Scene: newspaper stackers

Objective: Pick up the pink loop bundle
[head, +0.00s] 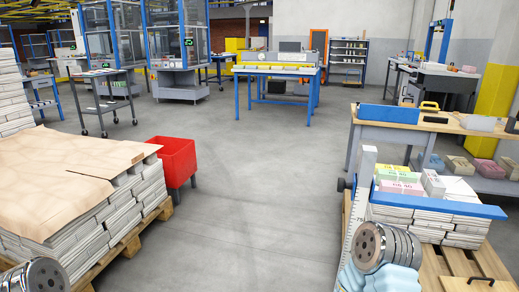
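A small pink bundle (401,188) with dark print lies at the front of a group of bundles on the right-hand stack. A green bundle (397,176) lies just behind it, and a pale yellow bundle (406,167) behind that. White bundles (433,184) lie to their right. Whether the pink one has a loop is too small to tell. Round metal parts of my arms show at the lower left and the lower right, the right one in front of the stack. Neither gripper's fingers can be seen, and nothing visible touches the pink bundle.
A blue board (480,209) lies on the right newspaper stack (455,231), above a wooden pallet (490,262). An upright white ruler (358,205) stands at its left. A workbench (440,122) is behind. A paper-covered stack (70,165) and red bin (175,160) are left. The middle floor is clear.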

